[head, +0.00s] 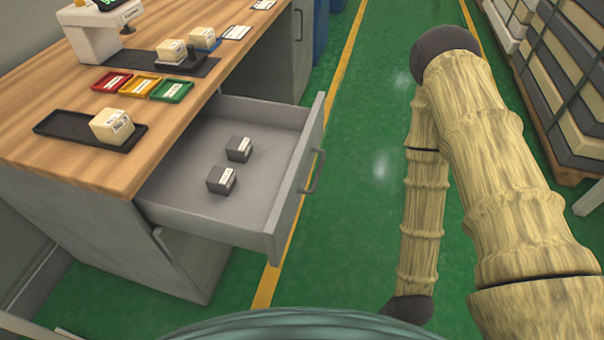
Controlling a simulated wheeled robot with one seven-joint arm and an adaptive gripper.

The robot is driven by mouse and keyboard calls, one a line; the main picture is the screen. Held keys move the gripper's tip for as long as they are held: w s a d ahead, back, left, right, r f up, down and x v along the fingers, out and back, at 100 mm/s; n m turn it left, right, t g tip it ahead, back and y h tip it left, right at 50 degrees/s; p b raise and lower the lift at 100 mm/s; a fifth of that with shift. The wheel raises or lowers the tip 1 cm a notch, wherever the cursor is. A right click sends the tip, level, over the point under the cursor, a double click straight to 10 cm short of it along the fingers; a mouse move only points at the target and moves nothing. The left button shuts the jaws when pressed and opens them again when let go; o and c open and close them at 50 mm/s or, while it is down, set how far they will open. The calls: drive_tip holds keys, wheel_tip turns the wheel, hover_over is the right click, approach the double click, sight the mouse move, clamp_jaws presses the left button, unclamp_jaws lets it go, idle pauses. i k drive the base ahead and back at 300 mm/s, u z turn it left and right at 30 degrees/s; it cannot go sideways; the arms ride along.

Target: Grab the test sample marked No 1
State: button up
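Several small labelled blocks are in the head view, but their markings are too small to tell which is No 1. A cream block (112,126) sits on the right part of a black tray (67,124) on the wooden bench. Two more cream blocks, one (171,51) and another (203,39), stand farther back on the bench. Two dark grey blocks, one (239,149) and a nearer one (221,181), lie in the open drawer (255,195). My bent arm is at the right, over the floor and apart from the bench. My gripper is not in view.
Red (111,82), yellow (141,85) and green (171,91) trays lie on the bench (65,170). A white device (95,35) stands at the back left. The drawer juts into the green aisle. Stacked mattresses (560,70) on a pallet stand at the right.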

sight(172, 50)
drive_tip(key=z, duration=1.75)
drive_tip(key=i, duration=1.95)
drive_tip(key=u, duration=3.9)
